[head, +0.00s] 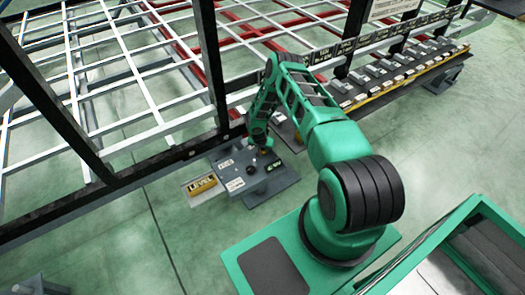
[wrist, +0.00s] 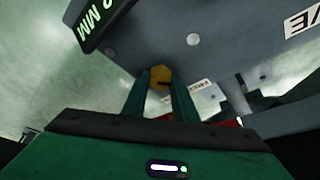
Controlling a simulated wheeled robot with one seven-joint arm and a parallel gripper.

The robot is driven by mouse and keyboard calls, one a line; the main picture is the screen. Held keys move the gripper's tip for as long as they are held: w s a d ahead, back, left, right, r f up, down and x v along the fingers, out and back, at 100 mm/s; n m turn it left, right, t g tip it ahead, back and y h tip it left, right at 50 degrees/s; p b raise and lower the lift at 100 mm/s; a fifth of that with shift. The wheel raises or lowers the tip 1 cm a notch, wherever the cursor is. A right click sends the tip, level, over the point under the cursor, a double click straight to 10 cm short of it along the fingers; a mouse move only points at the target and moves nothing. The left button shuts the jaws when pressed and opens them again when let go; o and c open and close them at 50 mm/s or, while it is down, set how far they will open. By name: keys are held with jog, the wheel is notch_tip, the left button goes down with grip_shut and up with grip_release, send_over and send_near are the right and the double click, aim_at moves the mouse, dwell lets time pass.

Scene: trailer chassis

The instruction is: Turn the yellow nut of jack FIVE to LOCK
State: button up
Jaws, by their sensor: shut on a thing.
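The yellow nut (wrist: 160,74) shows between my gripper's fingertips in the wrist view, with a dark line across its lower part. My gripper (wrist: 160,84) is shut on it, one green finger on each side. In the head view my gripper (head: 263,147) is over the right part of the grey jack (head: 270,188), and its own links hide most of the nut. A white label ending in "VE" (wrist: 305,20) is at the right of the wrist view. A small white label (wrist: 202,86) lies beside the nut, its text not readable.
A yellow "LEVEL" block (head: 203,184) sits at the jack's left. A dark sign with "2 MM" (wrist: 94,20) projects near my gripper. The black and white chassis frame (head: 150,160) stands behind the jack. A long rail with several small blocks (head: 400,78) is at the right.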

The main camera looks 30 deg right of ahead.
jog(key=m, duration=0.2)
jog(key=m+g, duration=0.1)
jog(key=m+h, duration=0.1)
jog(key=m, duration=0.1)
jog(key=shift+w+a+m+g, duration=0.2)
jog(key=shift+w+m+g, duration=0.1)
jog(key=shift+g, duration=0.1)
jog(key=m+g, duration=0.1)
jog(key=m, duration=0.3)
jog(key=shift+w+m+g, duration=0.15)
jog(key=shift+m+g, duration=0.25)
jog(key=shift+w+m, duration=0.1)
jog(key=shift+m, duration=0.4)
jog(key=shift+w, duration=0.1)
jog(key=o, duration=1.1)
jog(key=shift+r, duration=0.1)
jog(key=v, duration=1)
jog(key=shift+w+a+r, duration=0.15)
jog(key=shift+a+r, duration=0.05)
